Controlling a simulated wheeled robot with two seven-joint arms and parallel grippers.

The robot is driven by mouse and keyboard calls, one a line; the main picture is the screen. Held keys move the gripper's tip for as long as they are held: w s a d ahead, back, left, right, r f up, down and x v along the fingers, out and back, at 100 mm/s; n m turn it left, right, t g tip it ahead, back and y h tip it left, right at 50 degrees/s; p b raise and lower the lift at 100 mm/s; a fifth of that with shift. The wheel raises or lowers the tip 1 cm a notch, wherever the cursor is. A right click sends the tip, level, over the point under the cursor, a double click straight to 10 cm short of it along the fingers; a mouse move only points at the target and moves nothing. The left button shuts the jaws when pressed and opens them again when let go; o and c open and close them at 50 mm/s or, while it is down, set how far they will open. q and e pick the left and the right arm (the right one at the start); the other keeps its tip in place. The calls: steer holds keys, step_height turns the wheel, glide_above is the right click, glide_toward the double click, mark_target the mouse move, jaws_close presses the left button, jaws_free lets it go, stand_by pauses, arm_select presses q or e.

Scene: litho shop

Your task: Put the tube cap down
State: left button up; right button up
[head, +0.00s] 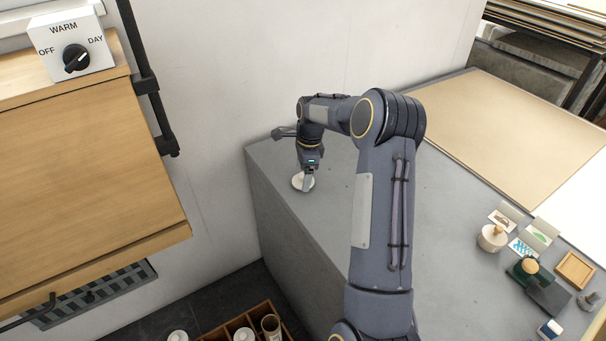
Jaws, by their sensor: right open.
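A white round tube cap (298,181) lies on the grey stone top (270,163) near its left corner. My right gripper (307,187) points down right at the cap and covers part of it. The gripper is open, its fingers at the cap; whether they touch it I cannot tell. My left gripper is not in view.
A wooden crate (262,309) with white-capped tubes stands on the floor below. A wooden cabinet (85,165) with a dial switch box (72,48) is at left. Stamps and small cards (540,232) lie at right. A tan board (490,130) lies at the back right.

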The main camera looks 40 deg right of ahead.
step_height(320, 180, up, 11)
steer(key=d, duration=0.1)
steer(key=s+a+r+n+t, duration=0.1)
steer(key=s+a+r+n, duration=0.3)
steer(key=s+a+r, duration=0.1)
steer(key=s+a+r+n+t+y, duration=0.2)
steer(key=s+a+r+n+t, duration=0.1)
steer(key=s+a+n, duration=0.95)
steer(key=s+a+f+n, duration=0.2)
steer(key=s+a, duration=0.1)
steer(key=s, duration=0.3)
steer(key=s+a+f+n+t, duration=0.1)
steer(key=s+a+f+n, duration=0.2)
steer(key=s+a, duration=0.1)
steer(key=shift+s+a+n+y, duration=0.25)
steer(key=shift+s+n+y, duration=0.1)
steer(key=shift+s, duration=0.55)
steer(key=shift+r+p, duration=0.55)
steer(key=shift+p, duration=0.15)
steer(key=shift+f, duration=0.15)
steer(key=shift+c, duration=0.4)
